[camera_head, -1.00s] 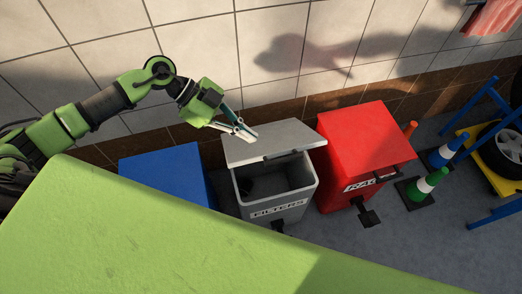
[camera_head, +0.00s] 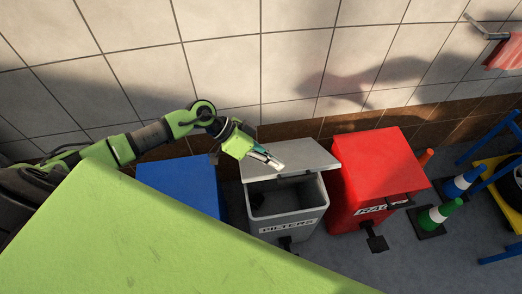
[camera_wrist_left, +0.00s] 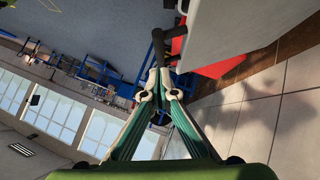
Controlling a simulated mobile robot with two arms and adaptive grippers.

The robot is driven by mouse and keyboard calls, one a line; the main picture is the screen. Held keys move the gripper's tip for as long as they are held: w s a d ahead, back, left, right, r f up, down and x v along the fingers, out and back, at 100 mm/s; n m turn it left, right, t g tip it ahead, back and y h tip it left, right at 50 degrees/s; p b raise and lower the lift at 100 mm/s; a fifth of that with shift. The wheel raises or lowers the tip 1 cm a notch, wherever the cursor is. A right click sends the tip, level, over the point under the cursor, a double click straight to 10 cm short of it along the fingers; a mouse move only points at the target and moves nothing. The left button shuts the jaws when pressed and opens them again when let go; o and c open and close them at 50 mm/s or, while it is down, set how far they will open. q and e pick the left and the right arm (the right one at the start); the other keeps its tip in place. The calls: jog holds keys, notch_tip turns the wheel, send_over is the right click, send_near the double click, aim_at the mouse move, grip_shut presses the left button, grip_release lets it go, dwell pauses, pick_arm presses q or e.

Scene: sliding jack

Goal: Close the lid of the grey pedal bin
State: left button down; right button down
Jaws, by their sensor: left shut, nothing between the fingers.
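The grey pedal bin (camera_head: 292,222), labelled FILTERS, stands between a blue bin and a red bin. Its lid (camera_head: 300,157) is raised and tilted, with the dark interior open to view and a dark handle at the lid's front edge. My left gripper (camera_head: 277,163) is shut and empty, at the lid's left part in the head view; whether it touches the lid is unclear. In the left wrist view the shut fingertips (camera_wrist_left: 163,85) point toward the dark handle (camera_wrist_left: 160,45), with the grey lid (camera_wrist_left: 225,30) at upper right. My right gripper is not in view.
A blue bin (camera_head: 180,182) stands left of the grey one and a red bin (camera_head: 378,165) right of it, both with lids down. Cones (camera_head: 437,217) stand further right. The tiled wall (camera_head: 225,60) is close behind. A green body panel of mine covers the lower left.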

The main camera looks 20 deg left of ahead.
pick_arm(q)
jog(key=shift+s+d+f, duration=0.15)
jog(key=shift+s+f, duration=0.05)
jog(key=shift+f, duration=0.4)
jog(key=shift+s+d+f, duration=0.1)
jog(key=shift+s+f, duration=0.15)
jog(key=shift+f, duration=0.35)
jog(key=shift+s+d+f, duration=0.15)
jog(key=shift+s+f, duration=0.05)
jog(key=shift+f, duration=0.4)
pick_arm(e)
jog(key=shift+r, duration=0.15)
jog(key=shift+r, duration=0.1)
